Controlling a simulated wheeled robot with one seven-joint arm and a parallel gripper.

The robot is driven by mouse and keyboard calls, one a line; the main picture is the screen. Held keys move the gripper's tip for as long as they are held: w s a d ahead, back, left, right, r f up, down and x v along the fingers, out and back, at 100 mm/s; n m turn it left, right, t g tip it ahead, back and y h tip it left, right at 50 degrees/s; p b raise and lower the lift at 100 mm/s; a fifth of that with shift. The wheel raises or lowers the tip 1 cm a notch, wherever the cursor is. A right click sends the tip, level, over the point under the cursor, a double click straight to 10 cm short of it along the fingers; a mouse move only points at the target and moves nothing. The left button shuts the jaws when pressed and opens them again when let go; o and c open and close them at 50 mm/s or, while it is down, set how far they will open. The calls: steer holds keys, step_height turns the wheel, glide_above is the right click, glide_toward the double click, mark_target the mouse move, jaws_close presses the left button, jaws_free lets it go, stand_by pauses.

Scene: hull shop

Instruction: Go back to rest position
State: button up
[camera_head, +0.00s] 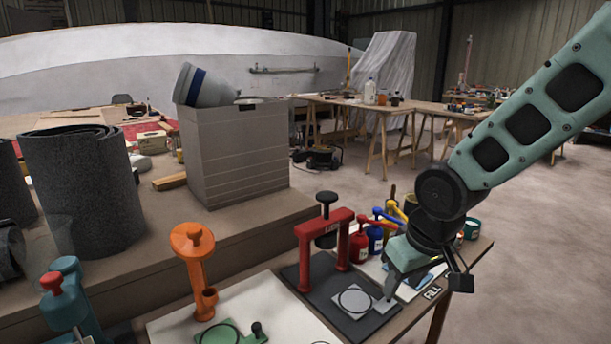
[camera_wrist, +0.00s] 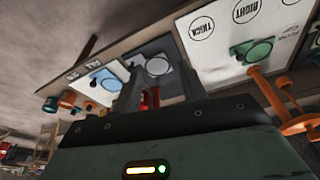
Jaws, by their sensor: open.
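My gripper (camera_head: 392,294) is in the head view at the lower right, pointing down over the right part of the workbench, beside a red press (camera_head: 325,232). In the wrist view its two fingers (camera_wrist: 155,88) are apart, with nothing held between them. The red press shows partly between and beyond the fingers there. Below the press in the head view lies a dark mat (camera_head: 300,272) with a grey plate (camera_head: 352,302) marked with a circle. One fingertip appears close to the plate's right edge; I cannot tell if it touches.
An orange stand (camera_head: 195,265) and a green plate (camera_head: 228,334) are to the left. Red (camera_head: 358,247) and blue (camera_head: 375,236) bottles stand behind my gripper. A grey box (camera_head: 235,155) stands on the platform behind. Open floor (camera_head: 545,265) lies to the right.

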steer(key=s+a+r+n+g+p, duration=0.1)
steer(key=s+a+r+n, duration=0.1)
steer(key=s, duration=0.9)
steer(key=s+a+r+n+g, duration=0.1)
steer(key=s+a+g, duration=0.1)
steer(key=s, duration=0.8)
step_height(320, 180, up, 12)
steer(key=p, duration=1.2)
steer(key=shift+r, duration=0.25)
steer(key=shift+a, duration=0.1)
